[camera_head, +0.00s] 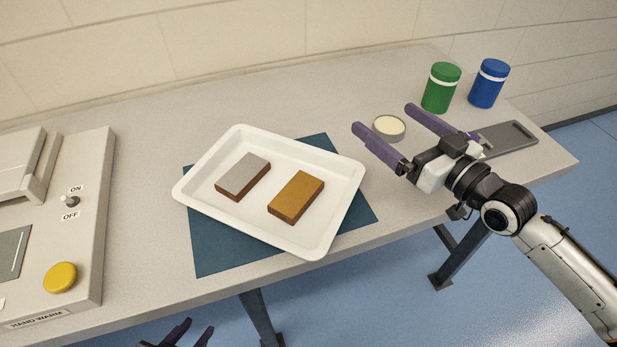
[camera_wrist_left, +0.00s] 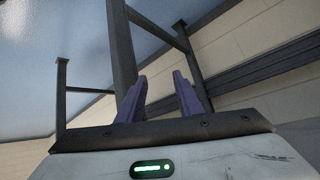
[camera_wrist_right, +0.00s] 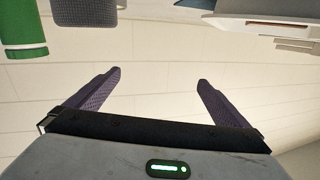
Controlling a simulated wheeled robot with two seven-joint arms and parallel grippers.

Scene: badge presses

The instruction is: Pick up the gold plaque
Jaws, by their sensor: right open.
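The gold plaque (camera_head: 297,194), a flat gold-topped block with brown sides, lies in the right half of a white tray (camera_head: 211,208). A silver-topped plaque (camera_head: 243,175) lies to its left, apart from it. My right gripper (camera_head: 383,118) is open and empty, above the table to the right of the tray; its spread fingers also show in the right wrist view (camera_wrist_right: 159,77). My left gripper (camera_head: 198,327) is low at the bottom edge, in front of the table, with its fingers apart and empty; they also show in the left wrist view (camera_wrist_left: 160,77).
The tray stands on a dark blue mat (camera_head: 215,256). A press panel with a switch and yellow button (camera_head: 60,277) is at left. A round tin (camera_head: 389,127), green jar (camera_head: 441,88), blue jar (camera_head: 488,84) and grey slab (camera_head: 508,138) are at right.

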